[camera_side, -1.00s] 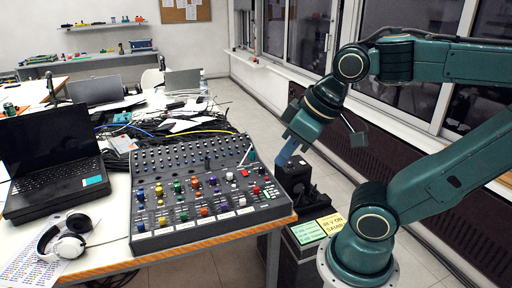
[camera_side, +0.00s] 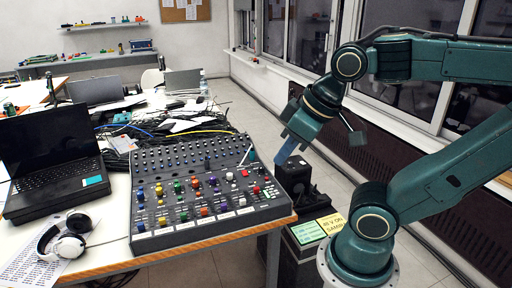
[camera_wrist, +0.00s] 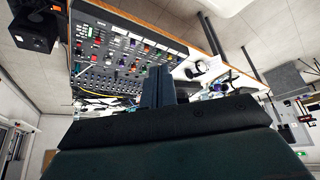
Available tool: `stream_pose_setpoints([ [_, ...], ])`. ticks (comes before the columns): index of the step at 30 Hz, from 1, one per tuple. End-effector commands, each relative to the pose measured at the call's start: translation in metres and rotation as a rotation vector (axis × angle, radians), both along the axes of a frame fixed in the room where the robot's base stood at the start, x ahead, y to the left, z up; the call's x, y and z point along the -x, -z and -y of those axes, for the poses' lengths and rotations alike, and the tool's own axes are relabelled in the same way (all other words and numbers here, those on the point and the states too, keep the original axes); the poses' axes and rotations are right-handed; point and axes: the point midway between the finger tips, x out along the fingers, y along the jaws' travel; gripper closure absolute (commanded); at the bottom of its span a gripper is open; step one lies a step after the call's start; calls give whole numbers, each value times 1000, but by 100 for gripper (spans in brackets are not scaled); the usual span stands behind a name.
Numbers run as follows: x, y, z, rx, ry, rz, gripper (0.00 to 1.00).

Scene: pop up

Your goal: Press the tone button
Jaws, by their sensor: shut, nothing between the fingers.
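The mixing console (camera_side: 205,215), a dark grey sloped panel with rows of coloured knobs, stands at the table's right end in the side view. It also shows in the wrist view (camera_wrist: 120,25), turned around. A red button (camera_side: 257,190) and other small controls sit near its right edge; I cannot read which one is the tone button. My gripper (camera_side: 281,161) is shut and empty, just right of the console's right edge and above the black device beside it, apart from the console. In the wrist view its dark fingers (camera_wrist: 158,84) point up towards the console.
A black boxy device (camera_side: 294,175) stands right of the console, under my gripper. A laptop (camera_side: 60,165) and white headphones (camera_side: 65,238) lie left of the console. Cables and papers (camera_side: 180,125) cover the table behind it. The window wall (camera_side: 290,40) is behind my arm.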

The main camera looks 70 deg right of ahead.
Motion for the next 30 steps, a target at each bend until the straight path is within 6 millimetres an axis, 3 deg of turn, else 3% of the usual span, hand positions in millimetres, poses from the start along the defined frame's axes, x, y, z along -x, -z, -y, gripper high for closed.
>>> stream_pose_setpoints([
  [8,-25,-4,11,-6,62,-42,100],
  [14,-59,-5,29,-16,140,-92,100],
  [22,-105,4,61,-36,251,-160,100],
  [30,-147,26,103,-60,362,-227,100],
])
